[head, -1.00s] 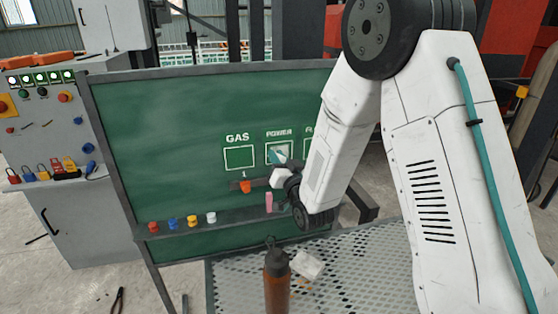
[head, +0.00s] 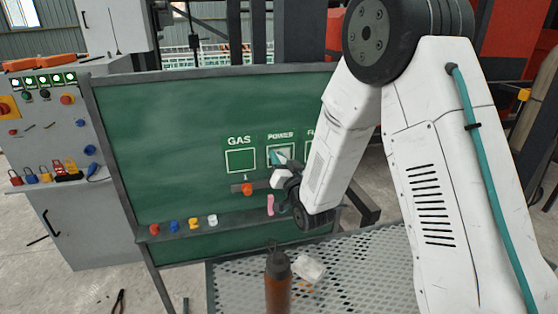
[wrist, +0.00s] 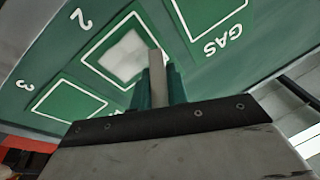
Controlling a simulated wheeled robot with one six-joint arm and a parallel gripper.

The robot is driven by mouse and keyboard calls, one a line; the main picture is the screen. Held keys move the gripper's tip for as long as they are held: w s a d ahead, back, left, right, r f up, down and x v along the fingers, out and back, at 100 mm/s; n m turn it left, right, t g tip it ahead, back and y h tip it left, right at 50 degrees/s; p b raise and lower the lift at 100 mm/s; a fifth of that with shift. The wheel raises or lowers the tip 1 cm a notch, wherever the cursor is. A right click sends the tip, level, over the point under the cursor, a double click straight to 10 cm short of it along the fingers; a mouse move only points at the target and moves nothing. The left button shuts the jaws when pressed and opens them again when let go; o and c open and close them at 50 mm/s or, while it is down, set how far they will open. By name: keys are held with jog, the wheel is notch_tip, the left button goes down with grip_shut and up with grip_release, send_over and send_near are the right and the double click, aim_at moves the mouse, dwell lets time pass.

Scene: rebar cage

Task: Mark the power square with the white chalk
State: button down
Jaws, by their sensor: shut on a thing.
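The power square (head: 291,151) is a white outline on the green board, right of the gas square (head: 240,160). A pale white smear fills much of it; in the wrist view the power square (wrist: 118,55) shows this smear clearly. My gripper (head: 279,157) is in front of this square and hides part of it. In the wrist view its teal fingers (wrist: 157,88) are shut on the white chalk (wrist: 157,66), a greyish-white stick pointing at the square's edge. Whether the chalk tip touches the board cannot be told.
The board's ledge holds red (head: 154,229), blue (head: 173,225), yellow (head: 194,223) and white (head: 213,220) pieces. An orange piece (head: 247,189) and a pink piece (head: 270,204) are near my gripper. A brown bottle (head: 278,280) stands on the perforated table (head: 235,275).

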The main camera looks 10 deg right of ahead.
jog(key=shift+w, duration=0.35)
jog(key=shift+d, duration=0.1)
jog(key=shift+d, duration=1.9)
jog(key=shift+a, duration=2.05)
jog(key=s, duration=0.6)
jog(key=shift+d, duration=0.15)
jog(key=shift+s, duration=0.1)
